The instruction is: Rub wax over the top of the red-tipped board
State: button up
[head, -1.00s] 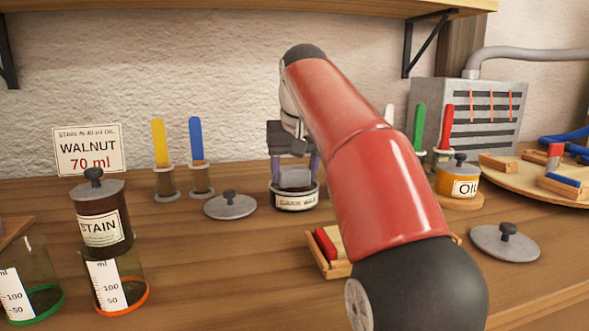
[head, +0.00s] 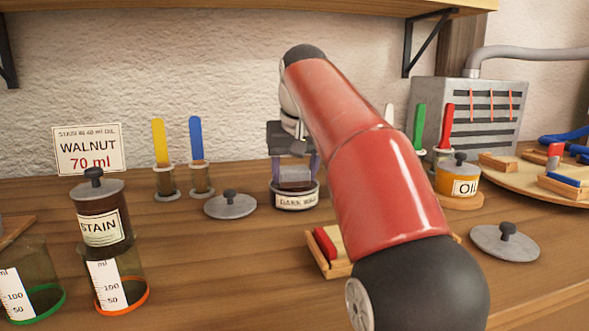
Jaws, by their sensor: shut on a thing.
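The red-tipped board (head: 325,243) lies in a shallow wooden tray (head: 340,270) at the front middle. Its red end and a strip of pale wood show; my arm hides the rest. My gripper (head: 295,172) is behind it, over the round tin labelled DARK WAX (head: 297,200). It points down and is shut on a greyish block (head: 295,175) at the tin's mouth. My arm and the fingers partly cover the block, and I cannot tell whether it touches the wax.
A grey lid (head: 230,205) lies left of the tin, another lid (head: 505,243) at right. Yellow (head: 159,142) and blue (head: 196,138) sticks stand in holders. The stain jar (head: 103,228), oil jar (head: 458,180) and round board (head: 560,185) flank the area. Bare bench lies front left of the tray.

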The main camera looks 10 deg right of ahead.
aim_at(295, 170)
notch_tip(295, 170, up, 3)
jog(key=shift+f+p, duration=0.2)
jog(key=shift+p, duration=0.85)
jog(key=shift+r, duration=2.05)
